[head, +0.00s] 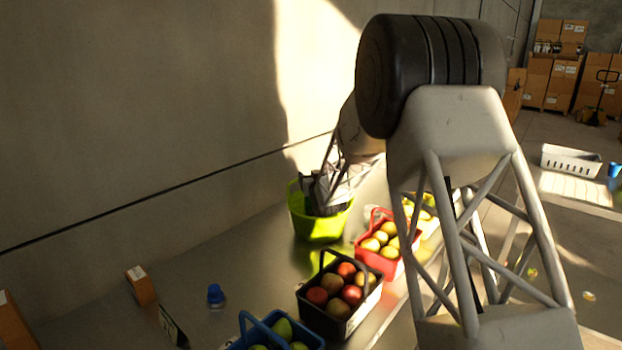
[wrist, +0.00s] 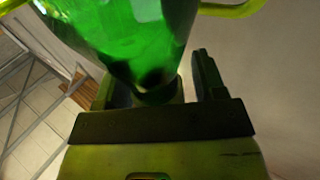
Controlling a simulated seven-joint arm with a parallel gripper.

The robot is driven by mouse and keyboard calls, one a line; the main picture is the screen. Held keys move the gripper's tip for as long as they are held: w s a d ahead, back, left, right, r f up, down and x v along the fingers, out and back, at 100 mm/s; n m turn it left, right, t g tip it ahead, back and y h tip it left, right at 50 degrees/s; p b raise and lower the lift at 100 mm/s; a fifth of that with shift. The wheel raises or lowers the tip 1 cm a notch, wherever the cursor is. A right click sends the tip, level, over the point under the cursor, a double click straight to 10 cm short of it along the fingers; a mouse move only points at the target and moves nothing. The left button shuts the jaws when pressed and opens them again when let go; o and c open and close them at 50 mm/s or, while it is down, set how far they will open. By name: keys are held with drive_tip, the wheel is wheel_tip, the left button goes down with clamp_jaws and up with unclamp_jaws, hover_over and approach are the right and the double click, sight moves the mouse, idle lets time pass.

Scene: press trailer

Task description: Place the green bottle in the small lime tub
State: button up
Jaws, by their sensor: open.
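The lime tub (head: 320,230) stands on the metal counter near the wall in the head view. My gripper (head: 322,200) reaches down into its mouth. In the wrist view the green bottle (wrist: 125,40) is large and close, with its narrow dark end between the fingers of my gripper (wrist: 158,88). The jaws are open, and a gap shows between the bottle and the right finger. A lime rim or handle (wrist: 228,9) curves behind the bottle at the top. The bottle is hidden in the head view, and whether it rests on the tub floor cannot be seen.
A red basket of yellow fruit (head: 362,250) stands right of the tub. A black basket of red fruit (head: 318,320) and a blue basket (head: 238,345) stand nearer. A blue-capped item (head: 215,296) and a small box (head: 140,286) are at left. The counter between is clear.

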drive_tip(key=shift+r, duration=0.1)
drive_tip(key=shift+s+d, duration=0.25)
drive_tip(key=shift+s, duration=0.9)
drive_tip(key=shift+s+r, duration=0.15)
drive_tip(key=shift+r, duration=1.6)
drive_tip(key=shift+s+r, duration=0.15)
drive_tip(key=shift+r, duration=1.6)
drive_tip(key=s+d+r+m+g+h, duration=0.1)
drive_tip(key=s+d+r+g, duration=0.1)
drive_tip(key=s, duration=0.7)
drive_tip(key=s+d+r+g+h, duration=0.1)
drive_tip(key=s+d+g, duration=0.15)
drive_tip(key=s, duration=0.75)
drive_tip(key=s+d+r+m+g+h, duration=0.1)
drive_tip(key=s+d+r+g, duration=0.1)
drive_tip(key=s, duration=0.7)
drive_tip(key=s+f+g, duration=0.2)
drive_tip(key=s, duration=1.1)
drive_tip(key=s+f+g, duration=0.2)
drive_tip(key=s+g, duration=0.1)
drive_tip(key=s, duration=0.9)
drive_tip(key=s+d+f+g, duration=0.1)
drive_tip(key=s+f+g, duration=0.1)
drive_tip(key=s, duration=1.1)
drive_tip(key=shift+s+f+g+h, duration=0.2)
drive_tip(key=shift+s+g+h, duration=0.15)
drive_tip(key=shift+g, duration=0.4)
